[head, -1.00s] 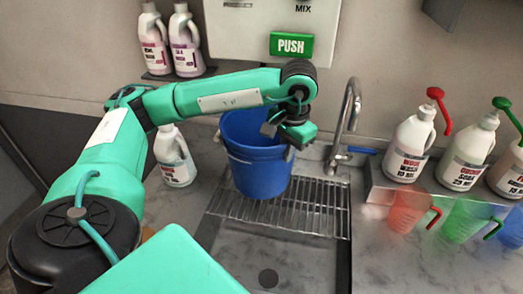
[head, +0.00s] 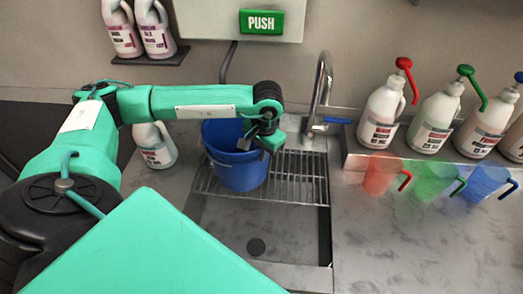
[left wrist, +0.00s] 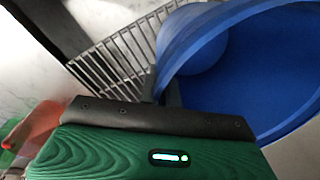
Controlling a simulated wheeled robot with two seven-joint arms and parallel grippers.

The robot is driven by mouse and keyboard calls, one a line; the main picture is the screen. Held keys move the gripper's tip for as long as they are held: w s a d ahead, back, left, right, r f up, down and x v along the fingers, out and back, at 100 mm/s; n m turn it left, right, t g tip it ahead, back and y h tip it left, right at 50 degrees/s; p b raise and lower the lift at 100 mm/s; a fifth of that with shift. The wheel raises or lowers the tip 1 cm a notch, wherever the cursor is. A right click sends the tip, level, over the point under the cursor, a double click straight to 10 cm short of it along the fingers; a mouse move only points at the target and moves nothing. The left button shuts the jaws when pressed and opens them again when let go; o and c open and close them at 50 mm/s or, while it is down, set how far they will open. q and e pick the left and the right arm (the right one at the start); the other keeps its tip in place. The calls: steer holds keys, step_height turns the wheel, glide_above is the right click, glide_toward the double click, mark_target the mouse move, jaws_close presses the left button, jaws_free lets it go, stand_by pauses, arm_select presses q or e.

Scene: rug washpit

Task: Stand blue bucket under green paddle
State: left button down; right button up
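The blue bucket (head: 228,168) stands upright at the left part of the wire rack over the sink, or very close above it; its base contact is hard to tell. The green paddle (head: 261,21), marked PUSH, is on the wall box above and behind the bucket. My left gripper (head: 262,140) is at the bucket's right rim. In the left wrist view the bucket (left wrist: 255,70) fills the right side, and its rim runs between the dark fingers (left wrist: 161,90), which look closed on it. My right gripper is out of view.
The wire rack (head: 300,180) lies over the sink, with the tap (head: 322,85) behind it. A white bottle (head: 155,146) stands left of the bucket. Pump bottles (head: 382,112) and red, green and blue jugs (head: 379,174) stand at right. The right front counter is clear.

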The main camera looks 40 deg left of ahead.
arm_select(q)
steer(key=shift+f+b, duration=0.15)
steer(key=shift+b, duration=0.15)
steer(key=c, duration=1.6)
jaws_free()
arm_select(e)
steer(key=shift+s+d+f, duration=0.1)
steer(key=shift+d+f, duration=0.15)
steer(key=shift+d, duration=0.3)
